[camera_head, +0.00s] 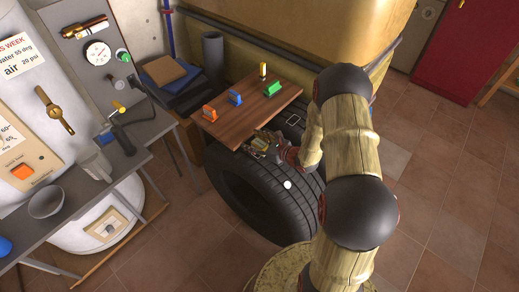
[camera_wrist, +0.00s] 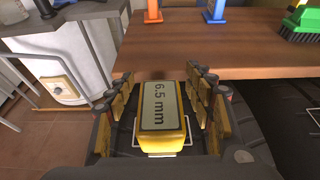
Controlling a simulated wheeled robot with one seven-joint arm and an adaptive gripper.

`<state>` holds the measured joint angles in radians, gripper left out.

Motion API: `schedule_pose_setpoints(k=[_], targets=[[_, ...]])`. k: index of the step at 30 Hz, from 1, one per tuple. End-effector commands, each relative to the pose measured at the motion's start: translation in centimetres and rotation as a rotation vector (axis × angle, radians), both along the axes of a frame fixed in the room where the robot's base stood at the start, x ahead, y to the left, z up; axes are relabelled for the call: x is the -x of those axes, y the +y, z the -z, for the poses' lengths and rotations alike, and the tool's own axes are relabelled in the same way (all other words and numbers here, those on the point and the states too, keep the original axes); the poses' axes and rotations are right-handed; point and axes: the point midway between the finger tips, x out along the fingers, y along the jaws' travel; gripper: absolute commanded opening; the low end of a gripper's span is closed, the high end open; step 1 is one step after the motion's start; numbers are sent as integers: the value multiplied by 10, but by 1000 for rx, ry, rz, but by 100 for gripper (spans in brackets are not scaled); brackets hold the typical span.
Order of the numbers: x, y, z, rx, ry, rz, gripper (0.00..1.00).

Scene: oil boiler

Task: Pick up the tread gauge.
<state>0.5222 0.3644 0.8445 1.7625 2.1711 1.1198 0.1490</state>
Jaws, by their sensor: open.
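The tread gauge (camera_wrist: 163,110) is a small yellow block with a grey display reading "6.5 mm". In the wrist view it sits between the two sides of my gripper (camera_wrist: 160,80), over a white outlined square on a dark surface. The gripper is open, with fingers to the left and right of the gauge; I cannot tell whether they touch it. In the head view my gripper (camera_head: 260,145) is low over the upper side of the black tyre (camera_head: 262,188), and the gauge cannot be picked out clearly from the fingers there.
A wooden board (camera_head: 225,122) lies just beyond the gripper, holding an orange item (camera_head: 209,112), a blue item (camera_head: 235,97), a green brush (camera_head: 272,88) and a yellow upright piece (camera_head: 263,70). A grey bench (camera_head: 120,165) with a bowl (camera_head: 46,202) stands left. Tiled floor is open at right.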

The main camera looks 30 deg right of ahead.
Motion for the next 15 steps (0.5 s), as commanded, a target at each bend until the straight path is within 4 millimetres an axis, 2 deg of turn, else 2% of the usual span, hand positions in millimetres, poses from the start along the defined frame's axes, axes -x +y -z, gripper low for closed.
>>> schedule_pose_setpoints(k=[8, 15], targets=[[-6, 2, 1, -1, -1, 1, 53], [-6, 2, 1, -1, -1, 1, 39]])
